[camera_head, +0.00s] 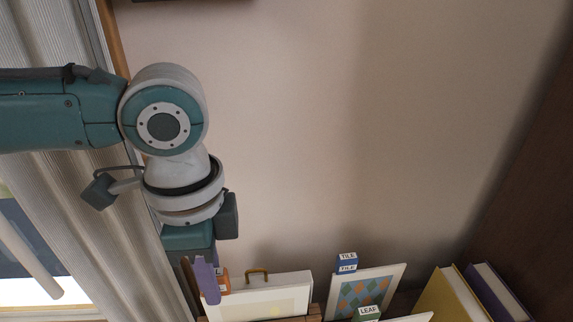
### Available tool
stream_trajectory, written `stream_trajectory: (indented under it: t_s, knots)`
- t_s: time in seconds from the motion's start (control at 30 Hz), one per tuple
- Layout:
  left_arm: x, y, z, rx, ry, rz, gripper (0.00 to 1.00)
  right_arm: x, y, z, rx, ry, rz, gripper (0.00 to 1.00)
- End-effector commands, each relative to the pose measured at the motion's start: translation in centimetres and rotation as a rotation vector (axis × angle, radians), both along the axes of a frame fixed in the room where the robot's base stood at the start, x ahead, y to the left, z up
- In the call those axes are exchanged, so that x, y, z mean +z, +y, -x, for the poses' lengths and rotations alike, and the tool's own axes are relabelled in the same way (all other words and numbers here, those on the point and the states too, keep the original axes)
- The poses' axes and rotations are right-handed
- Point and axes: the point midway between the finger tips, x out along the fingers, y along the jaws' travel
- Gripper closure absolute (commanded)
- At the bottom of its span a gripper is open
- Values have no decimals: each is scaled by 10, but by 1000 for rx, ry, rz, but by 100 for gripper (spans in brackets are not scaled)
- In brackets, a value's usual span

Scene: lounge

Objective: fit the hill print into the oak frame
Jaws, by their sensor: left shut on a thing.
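My left gripper (205,281) points down at the lower middle-left, with a purple finger showing. It is shut at an orange tab (223,280) with a white label, which looks like the tab of the hill print; I cannot read it. Beside it on the right stands a thick white panel (285,281) with a brass loop (257,271) on top and a pale yellow patch on its face. Light wood (315,312) shows at its lower right corner; I cannot tell whether this is the oak frame. The lower parts are cut off by the picture edge. My right gripper is not in view.
A patterned print (365,292) with a blue TILE tab (347,262) leans right of the panel. A green LEAF tab (368,313) is in front. Yellow (450,295) and purple (497,293) books stand at right.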

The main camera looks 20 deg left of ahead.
Motion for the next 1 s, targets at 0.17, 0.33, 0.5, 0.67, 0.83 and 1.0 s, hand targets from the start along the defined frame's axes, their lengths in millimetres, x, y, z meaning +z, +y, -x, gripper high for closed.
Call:
stream_trajectory:
  t_s: [0.17, 0.33, 0.5, 0.67, 0.83, 1.0]
  knots:
    - [-4, 0, 0, 0, 0, 0, 100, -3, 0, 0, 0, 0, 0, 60]
    - [-8, 0, 0, 0, 0, 0, 100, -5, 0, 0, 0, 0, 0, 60]
    - [-11, 0, 0, 0, 0, 0, 100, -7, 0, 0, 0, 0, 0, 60]
    - [-14, 0, 0, 0, 0, 0, 100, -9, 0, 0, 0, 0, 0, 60]
    - [-18, 0, 0, 0, 1, 1, 100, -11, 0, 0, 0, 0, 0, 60]
    - [-21, 0, 0, 0, 1, 1, 100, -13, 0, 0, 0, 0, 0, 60]
